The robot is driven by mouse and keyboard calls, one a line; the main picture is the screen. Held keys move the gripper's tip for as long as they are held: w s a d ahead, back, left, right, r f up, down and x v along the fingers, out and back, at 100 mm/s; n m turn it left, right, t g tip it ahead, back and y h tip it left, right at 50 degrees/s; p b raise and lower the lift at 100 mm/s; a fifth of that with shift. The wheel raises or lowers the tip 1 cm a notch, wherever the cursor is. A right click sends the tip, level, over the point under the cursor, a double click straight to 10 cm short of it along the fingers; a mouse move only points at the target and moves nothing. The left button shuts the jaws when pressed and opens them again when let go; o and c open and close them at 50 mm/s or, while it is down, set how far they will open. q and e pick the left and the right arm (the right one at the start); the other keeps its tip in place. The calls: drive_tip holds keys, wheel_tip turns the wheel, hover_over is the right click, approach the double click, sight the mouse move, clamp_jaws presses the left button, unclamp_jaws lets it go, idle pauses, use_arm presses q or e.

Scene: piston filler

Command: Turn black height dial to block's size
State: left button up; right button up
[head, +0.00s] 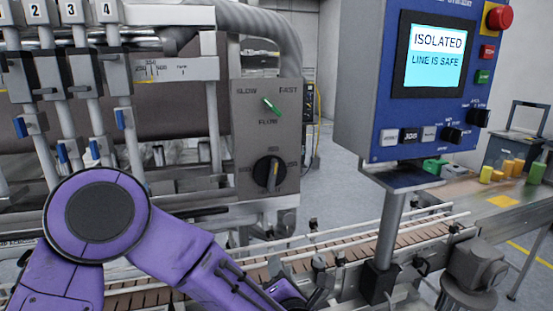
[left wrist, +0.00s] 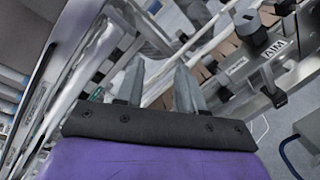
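A black round dial (head: 270,173) with a pale, roughly upright pointer sits low on the grey FLOW panel (head: 245,140); its markings are too small to read surely. I cannot tell which is the height dial. My left gripper (head: 302,300) is low at the bottom edge of the head view, below the panel dial and over the conveyor. In the wrist view its fingers (left wrist: 160,68) are apart with nothing between them. My right gripper is out of view. I cannot identify the block.
The conveyor (head: 350,250) with rails and black clamps runs below the panel. A blue control box (head: 425,85) reading ISOLATED stands on a grey post (head: 391,225) at right. A green flow knob (head: 271,105) is above the dial. Yellow and green containers (head: 512,167) stand at far right.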

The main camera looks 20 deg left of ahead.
sight(274, 179)
use_arm(q)
wheel_tip(274, 179, up, 19)
drive_tip(key=s+d+n+y+p, duration=0.2)
drive_tip(key=s+n+y, duration=0.1)
drive_tip(key=n, duration=0.8)
drive_tip(key=shift+m, duration=0.3)
drive_tip(key=p+x, duration=0.1)
drive_tip(key=x, duration=0.2)
drive_tip(key=p+x, duration=0.2)
drive_tip(key=x, duration=0.1)
drive_tip(key=p+x, duration=0.2)
drive_tip(key=x, duration=0.2)
drive_tip(key=shift+w+d, duration=0.2)
drive_tip(key=shift+w, duration=0.05)
drive_tip(key=shift+w+f, duration=0.1)
drive_tip(key=shift+f, duration=0.05)
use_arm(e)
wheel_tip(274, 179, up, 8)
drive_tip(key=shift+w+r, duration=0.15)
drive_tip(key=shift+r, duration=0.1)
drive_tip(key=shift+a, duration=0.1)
